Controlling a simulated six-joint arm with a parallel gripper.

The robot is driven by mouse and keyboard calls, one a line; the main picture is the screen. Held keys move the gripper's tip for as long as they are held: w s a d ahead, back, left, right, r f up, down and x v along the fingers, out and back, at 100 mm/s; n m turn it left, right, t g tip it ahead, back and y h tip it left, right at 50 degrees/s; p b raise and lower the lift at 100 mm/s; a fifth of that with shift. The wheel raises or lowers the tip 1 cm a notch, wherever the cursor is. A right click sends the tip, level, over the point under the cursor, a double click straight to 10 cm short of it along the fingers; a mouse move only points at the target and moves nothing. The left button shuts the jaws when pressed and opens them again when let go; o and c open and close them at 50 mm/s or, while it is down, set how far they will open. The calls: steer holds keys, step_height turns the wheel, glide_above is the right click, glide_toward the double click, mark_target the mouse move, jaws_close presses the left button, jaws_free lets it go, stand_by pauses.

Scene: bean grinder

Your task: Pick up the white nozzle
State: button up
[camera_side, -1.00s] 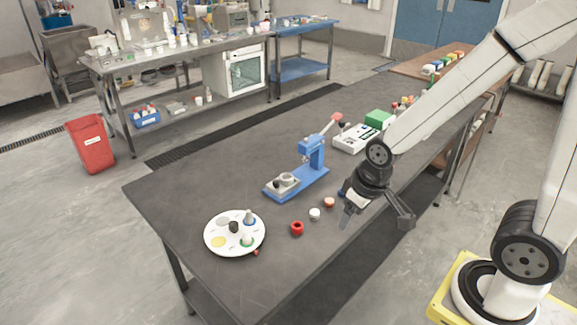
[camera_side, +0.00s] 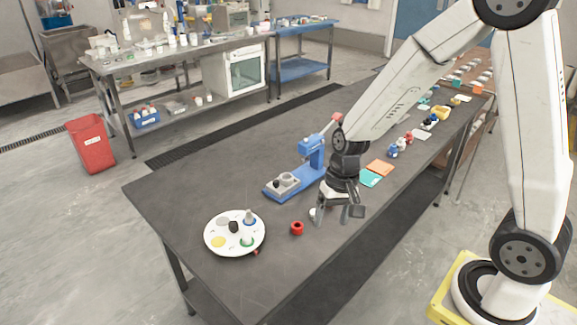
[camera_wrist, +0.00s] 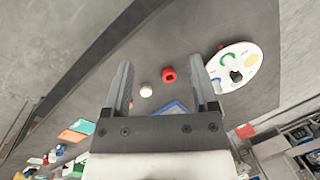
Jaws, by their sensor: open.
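A small white nozzle (camera_side: 313,214) stands on the dark table, right of a red ring-shaped piece (camera_side: 297,228). In the side view, my gripper (camera_side: 333,220) covers part of it. In the wrist view, the white nozzle (camera_wrist: 146,91) shows between my two fingers, nearer the left one, with the red piece (camera_wrist: 168,74) to its upper right. My gripper (camera_wrist: 159,65) is open and empty, fingers pointing down. I cannot tell its exact height above the table.
A round white plate (camera_side: 212,234) with several coloured pieces lies at the table's left end. A blue press (camera_side: 312,158) stands behind my gripper. Teal (camera_side: 370,178) and orange (camera_side: 380,168) sheets lie to the right. Bare table lies between the plate and press.

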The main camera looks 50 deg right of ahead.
steer(key=w+a+f+m+y, duration=0.2)
steer(key=w+f+m+y, duration=0.4)
steer(key=w+m, duration=0.25)
steer(key=m+t+y, duration=0.3)
steer(key=m+y, duration=0.1)
steer(key=m, duration=0.2)
glide_toward(250, 235)
steer(key=shift+s+a+f, duration=0.4)
steer(key=shift+a+f, duration=0.3)
steer(key=shift+a, duration=0.05)
steer(key=shift+w+d+f+m+t+y, duration=0.2)
steer(key=shift+w+f+m+t+y, duration=0.15)
steer(key=shift+w+y, duration=0.15)
steer(key=shift+a, duration=0.1)
steer(key=shift+x, duration=1.25)
steer(key=shift+a, duration=0.1)
steer(key=shift+x, duration=2.5)
steer(key=shift+r, duration=0.1)
steer(key=shift+c, duration=0.2)
